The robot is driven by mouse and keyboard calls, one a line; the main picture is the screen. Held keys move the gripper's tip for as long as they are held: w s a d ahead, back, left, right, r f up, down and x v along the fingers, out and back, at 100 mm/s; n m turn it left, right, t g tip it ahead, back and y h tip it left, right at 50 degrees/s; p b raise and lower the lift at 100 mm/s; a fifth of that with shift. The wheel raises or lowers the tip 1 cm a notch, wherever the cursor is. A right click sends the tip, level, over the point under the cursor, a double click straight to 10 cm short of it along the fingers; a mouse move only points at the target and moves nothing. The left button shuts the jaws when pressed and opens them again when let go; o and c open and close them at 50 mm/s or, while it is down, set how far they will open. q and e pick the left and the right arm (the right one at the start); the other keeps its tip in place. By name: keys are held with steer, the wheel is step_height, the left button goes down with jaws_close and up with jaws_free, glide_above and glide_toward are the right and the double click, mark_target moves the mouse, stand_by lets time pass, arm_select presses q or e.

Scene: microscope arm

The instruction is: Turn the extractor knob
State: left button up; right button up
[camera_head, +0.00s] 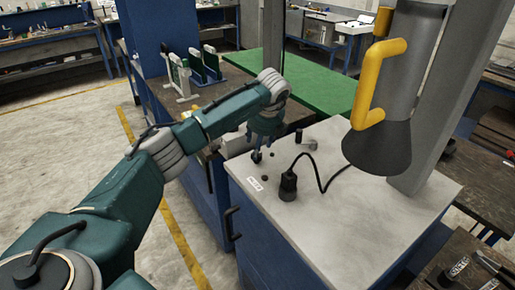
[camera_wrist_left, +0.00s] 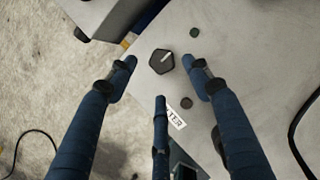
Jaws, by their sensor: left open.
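The extractor knob (camera_wrist_left: 162,61) is a dark, roughly five-sided knob with a pale pointer line, on the light worktop near its edge in the left wrist view. My left gripper (camera_wrist_left: 158,76) is open, with three blue fingers spread around the knob's near side and nothing between them. A gap to the knob seems to remain, but I cannot tell its size. In the head view my left gripper (camera_head: 259,146) points down over the worktop's left corner and largely hides the knob. A white label (camera_wrist_left: 175,118), partly covered by a finger, lies nearby. My right gripper is not in view.
The worktop (camera_head: 350,225) carries a black socket-like block (camera_head: 288,186) with a cable, and small dark buttons (camera_wrist_left: 194,32). The grey extractor hood (camera_head: 378,148) with a yellow handle (camera_head: 393,80) hangs at the right. A green-topped table (camera_head: 315,82) stands behind.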

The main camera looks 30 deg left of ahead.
arm_select(q)
steer(key=x, duration=0.3)
steer(key=shift+w+p, duration=0.15)
steer(key=shift+p, duration=0.25)
steer(key=shift+x, duration=0.95)
steer(key=shift+f, duration=0.15)
steer(key=c, duration=1.1)
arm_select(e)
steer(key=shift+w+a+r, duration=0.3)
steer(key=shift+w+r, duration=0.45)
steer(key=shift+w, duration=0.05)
